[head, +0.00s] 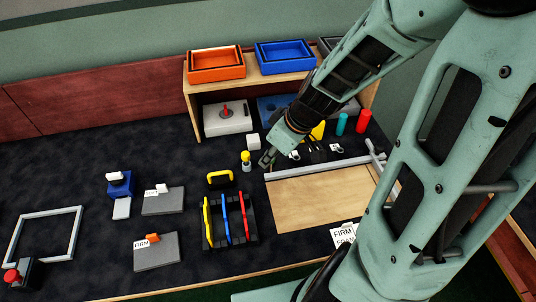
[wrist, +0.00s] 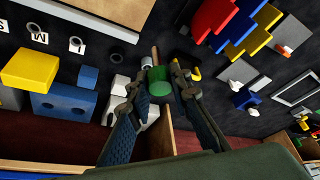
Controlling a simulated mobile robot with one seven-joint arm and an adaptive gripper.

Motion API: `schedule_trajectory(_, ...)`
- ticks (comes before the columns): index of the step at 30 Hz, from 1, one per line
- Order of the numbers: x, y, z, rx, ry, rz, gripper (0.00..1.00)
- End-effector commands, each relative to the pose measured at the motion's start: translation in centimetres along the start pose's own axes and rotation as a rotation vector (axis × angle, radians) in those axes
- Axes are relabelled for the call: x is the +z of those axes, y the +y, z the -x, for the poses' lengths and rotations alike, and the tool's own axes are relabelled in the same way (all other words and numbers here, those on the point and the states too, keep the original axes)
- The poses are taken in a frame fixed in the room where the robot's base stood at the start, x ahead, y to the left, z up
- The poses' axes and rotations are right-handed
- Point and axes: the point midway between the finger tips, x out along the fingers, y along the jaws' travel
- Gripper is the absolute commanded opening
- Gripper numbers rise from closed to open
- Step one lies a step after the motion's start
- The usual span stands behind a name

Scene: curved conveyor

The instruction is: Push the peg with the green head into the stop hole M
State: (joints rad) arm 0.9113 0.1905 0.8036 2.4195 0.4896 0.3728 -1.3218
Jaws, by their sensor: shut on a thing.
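The peg's green head (wrist: 159,82) shows between the two fingers of my gripper (wrist: 160,88) in the wrist view. The gripper is shut on it, and its shaft is mostly hidden. In the head view my gripper (head: 268,159) is at the back left corner of the wooden board, and the peg is not clear there. A card reading M (wrist: 39,38) lies at the upper left of the wrist view, beside a grey ring with a dark hole (wrist: 77,44). A second ring (wrist: 115,55) stands closer to my fingers. The peg is apart from both rings.
A wooden board with a grey rail (head: 315,190) lies on the dark table. A yellow-topped piece (head: 246,158) and a white cube (head: 253,141) stand close to my gripper. Behind is a shelf (head: 278,72) with orange (head: 216,64) and blue trays (head: 285,56).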

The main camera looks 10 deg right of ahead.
Motion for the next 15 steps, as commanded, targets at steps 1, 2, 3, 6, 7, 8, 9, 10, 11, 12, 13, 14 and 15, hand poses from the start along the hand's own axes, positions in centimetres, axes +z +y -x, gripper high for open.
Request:
schedule_trajectory(1,0.0,1.3,-0.5,0.009,0.008,-0.026,0.00)
schedule_trajectory(2,-0.1,2.2,-0.6,0.015,0.012,-0.044,0.00)
schedule_trajectory(3,0.0,3.6,-0.8,0.025,0.017,-0.075,0.00)
schedule_trajectory(6,0.5,7.9,-1.4,0.055,0.025,-0.163,0.00)
schedule_trajectory(7,0.8,9.2,-1.4,0.066,0.026,-0.190,0.00)
schedule_trajectory(8,1.1,10.6,-1.5,0.078,0.026,-0.216,0.00)
schedule_trajectory(9,1.6,12.2,-1.6,0.091,0.025,-0.250,0.00)
schedule_trajectory(10,2.0,13.5,-1.7,0.102,0.024,-0.276,0.00)
schedule_trajectory(11,2.5,14.7,-1.7,0.113,0.021,-0.298,0.00)
schedule_trajectory(12,3.0,16.1,-1.7,0.127,0.018,-0.326,0.00)
schedule_trajectory(13,3.5,17.0,-1.7,0.136,0.014,-0.347,0.00)
schedule_trajectory(14,3.9,17.9,-1.7,0.145,0.011,-0.363,0.00)
schedule_trajectory(15,4.4,19.0,-1.7,0.156,0.008,-0.384,0.00)
